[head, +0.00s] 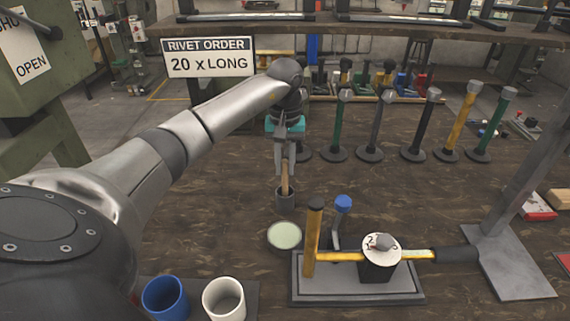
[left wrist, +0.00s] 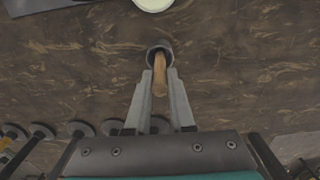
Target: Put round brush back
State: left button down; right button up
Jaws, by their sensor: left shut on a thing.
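The round brush (head: 285,181) shows as a wooden handle standing upright, its lower end inside a small dark cup (head: 285,200) on the bench. In the left wrist view the handle (left wrist: 160,75) rises from the dark cup (left wrist: 159,51) and lies between my fingers. My left gripper (head: 285,168) is above the cup, pointing down, and is shut on the brush handle. The brush's bristles are hidden in the cup. My right gripper is not in view.
A pale green round tin (head: 284,236) stands just in front of the cup. A press with yellow levers (head: 380,262) sits front right. Blue (head: 165,298) and white (head: 224,299) mugs stand front left. Several upright posts on round bases, including a green one (head: 337,128), stand behind.

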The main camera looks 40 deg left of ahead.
pick_arm(q)
jog(key=shift+f, duration=0.15)
jog(key=c, duration=0.8)
grip_release()
jog(key=shift+o, duration=0.2)
notch_tip(320, 180, up, 12)
jog(key=p, duration=0.2)
jog(key=shift+r, duration=0.2)
